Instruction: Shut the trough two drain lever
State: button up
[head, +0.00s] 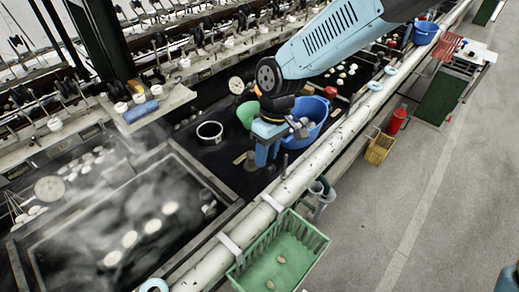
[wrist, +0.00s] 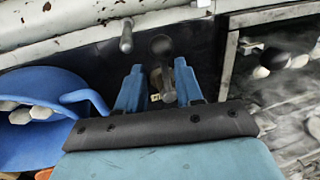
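My gripper (head: 268,155) points down beside the trough rim, near the pale pipe. In the wrist view, the gripper (wrist: 159,75) shows two blue fingers spread apart. A dark round-knobbed lever (wrist: 162,47) shows between and just beyond them, its stem running down the gap; I see no finger closed on it. A shorter grey lever or peg (wrist: 126,37) stands to its left, close to the pipe. A thin grey upright (head: 284,166) shows right of the gripper in the head view. No label shows which trough either lever belongs to.
The long pipe (head: 235,237) runs along the trough edge. A steaming trough (head: 150,215) lies left. A green crate (head: 290,235) stands in front.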

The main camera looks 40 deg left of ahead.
notch_tip(320, 180, up, 12)
jog(key=w, duration=0.2)
jog(key=shift+w+r, duration=0.15)
jog(key=shift+w, duration=0.25)
jog(key=shift+w, duration=0.1)
jog(key=w+d+r+m+t, duration=0.1)
jog(key=w+d+r+m, duration=0.25)
jog(key=d, duration=0.55)
jog(key=w+d+r+m+t, duration=0.2)
jog(key=w+d+r, duration=0.15)
jog(key=d, duration=0.55)
jog(key=w+d+r+m+t, duration=0.1)
jog(key=w+d+r+m, duration=0.25)
jog(key=d, duration=0.55)
jog(key=s+d+r+m+t, duration=0.1)
jog(key=s+d+m, duration=0.3)
jog(key=d, duration=0.8)
jog(key=s+d+r+m+t, duration=0.1)
jog(key=s+d+m+t, duration=0.1)
jog(key=d, duration=0.9)
jog(key=shift+s+d+r+m+t, duration=0.4)
jog(key=shift+s+m, duration=0.5)
jog(key=shift+s, duration=0.1)
